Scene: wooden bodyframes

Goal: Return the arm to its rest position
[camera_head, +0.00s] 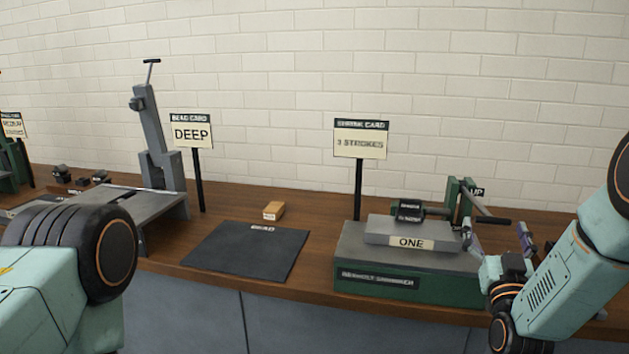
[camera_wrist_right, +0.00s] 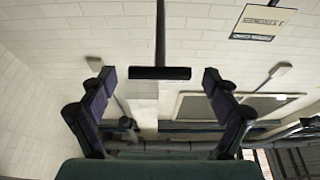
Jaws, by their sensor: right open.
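My right gripper (camera_head: 498,238) is at the right of the head view, beside the green shrinker machine (camera_head: 345,262). Its two purple fingers stand apart in the right wrist view (camera_wrist_right: 158,78), with nothing held between them. A dark T-shaped bar (camera_wrist_right: 160,73) shows in the gap between the fingers there; I cannot tell how far beyond them it is. A lever with a black grip (camera_head: 484,219) is on the machine, close to the gripper in the head view. My left arm (camera_head: 65,265) fills the lower left; its gripper is out of view.
A grey block labelled ONE (camera_head: 385,234) sits on the machine. A dark mat (camera_head: 235,254) lies left of it, with a small wooden block (camera_head: 273,211) behind. A grey lever press (camera_head: 155,140) and the DEEP sign (camera_head: 192,133) stand farther left. A brick wall closes the back.

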